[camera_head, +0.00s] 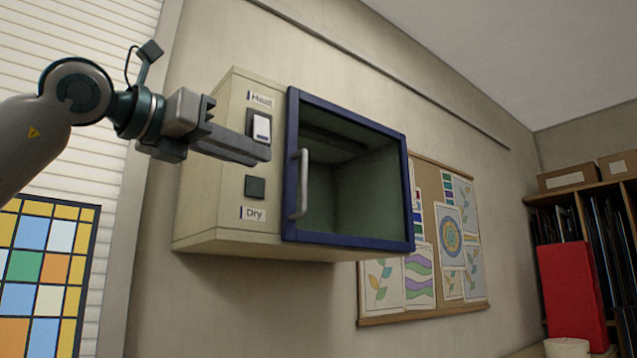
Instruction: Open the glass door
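A cream wall cabinet (215,215) has a glass door with a dark blue frame (350,243) on its front. The door looks closed, and the green inside shows through the glass. A pale vertical handle (300,184) is on the door's left side. Left of the door are a white switch (262,128) under a "Heat" label and a dark square button (255,187) above a "Dry" label. My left gripper (262,153) has its fingers together, with the tips just below the white switch and left of the handle. I cannot tell whether they touch the panel. My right gripper is out of view.
A corkboard (430,185) with several pictures hangs to the right of the cabinet. A shelf with a red panel (571,290) and boxes (568,177) stands at the far right. A coloured pane grid (40,265) is at the lower left. The space in front of the door looks clear.

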